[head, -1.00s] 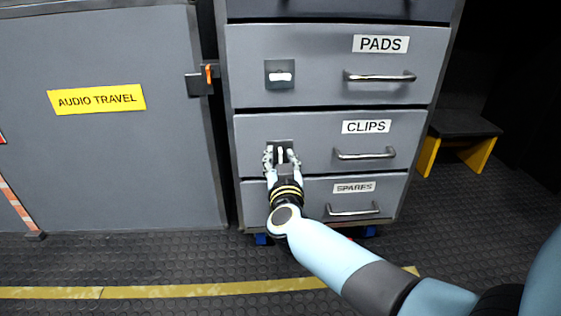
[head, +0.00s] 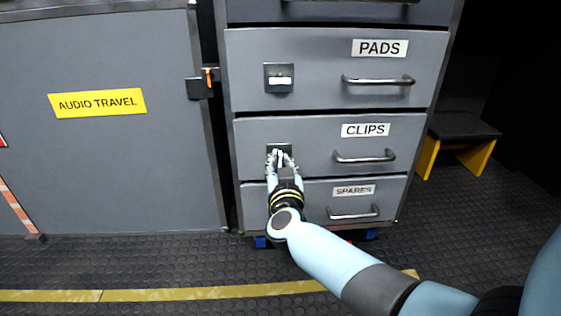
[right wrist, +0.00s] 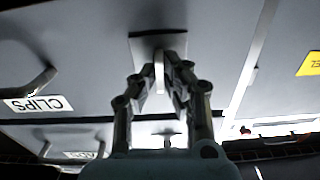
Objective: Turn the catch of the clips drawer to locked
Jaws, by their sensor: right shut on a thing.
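The clips drawer (head: 318,150) is the grey drawer labelled CLIPS, and it looks closed. Its catch (head: 280,156) is a white tab on a dark plate at the drawer's left side. The tab stands upright. In the right wrist view the catch tab (right wrist: 159,72) shows between the fingers, in front of its plate (right wrist: 140,43). My right gripper (head: 280,158) is shut on the tab, and its fingers hide part of the plate in the head view. My left gripper is not in view.
Above is the PADS drawer (head: 330,90), whose catch (head: 279,80) has its white tab lying level. The SPARES drawer (head: 312,205) is below. A large grey case (head: 110,170) stands at the left, and a dark step (head: 462,126) with yellow legs at the right.

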